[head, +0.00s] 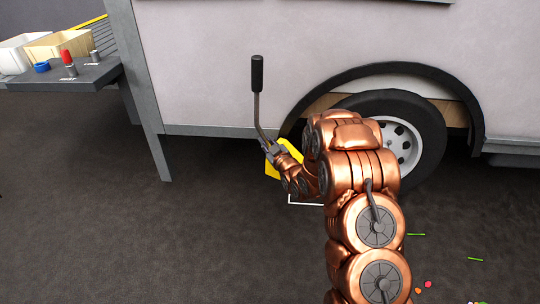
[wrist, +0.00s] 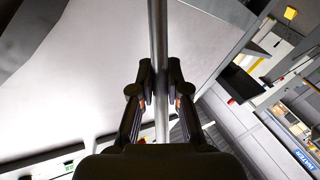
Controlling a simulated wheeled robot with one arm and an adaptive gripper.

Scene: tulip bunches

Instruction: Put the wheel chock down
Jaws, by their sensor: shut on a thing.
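The wheel chock (head: 270,167) is yellow with a long grey rod and a black grip (head: 257,74) at the rod's top. My gripper (head: 272,149) is shut on the rod, low down near the yellow part. In the wrist view the rod (wrist: 157,40) runs between the two fingers of my gripper (wrist: 160,88). My gripper and arm hide much of the yellow block. The block shows left of the wheel (head: 405,138), apart from it; I cannot tell whether it touches the ground.
A white outline (head: 297,203) on the dark ground is partly hidden by my arm. The white vehicle (head: 215,60) stands behind. A grey side table (head: 65,80) holds boxes and small items. Green stems (head: 416,234) and coloured bits (head: 428,284) lie at lower right. Ground at lower left is clear.

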